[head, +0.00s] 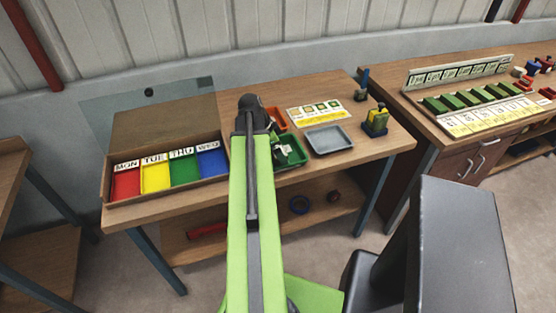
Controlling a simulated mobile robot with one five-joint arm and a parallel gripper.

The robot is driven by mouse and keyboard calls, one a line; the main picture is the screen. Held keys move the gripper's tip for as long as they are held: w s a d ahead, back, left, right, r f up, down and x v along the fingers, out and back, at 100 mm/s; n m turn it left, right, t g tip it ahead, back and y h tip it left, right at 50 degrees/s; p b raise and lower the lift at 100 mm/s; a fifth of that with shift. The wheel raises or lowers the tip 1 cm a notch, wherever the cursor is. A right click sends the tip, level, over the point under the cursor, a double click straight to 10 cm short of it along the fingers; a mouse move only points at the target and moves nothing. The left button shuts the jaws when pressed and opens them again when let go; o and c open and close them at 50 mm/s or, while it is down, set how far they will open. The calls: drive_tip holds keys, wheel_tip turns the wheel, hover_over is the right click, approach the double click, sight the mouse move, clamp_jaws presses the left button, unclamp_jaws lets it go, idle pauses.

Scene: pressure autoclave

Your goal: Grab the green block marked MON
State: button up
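A row of green blocks (467,98) sits on a labelled white board on the right-hand bench. Their markings are too small to read, so I cannot tell which one says MON. A dark green piece with a pale marking (290,152) lies in or over the green tray on the middle table, partly hidden by my arm. The word MON shows on a white label (126,165) above the red compartment of the wooden box. My light green arm reaches over the middle table to a dark end (254,112). No fingertips can be made out there.
The wooden box (106,190) also has yellow, green and blue compartments. A floor gap separates the two benches.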

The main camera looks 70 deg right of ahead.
drive_tip(key=shift+r, duration=0.1)
drive_tip(key=c, duration=1.5)
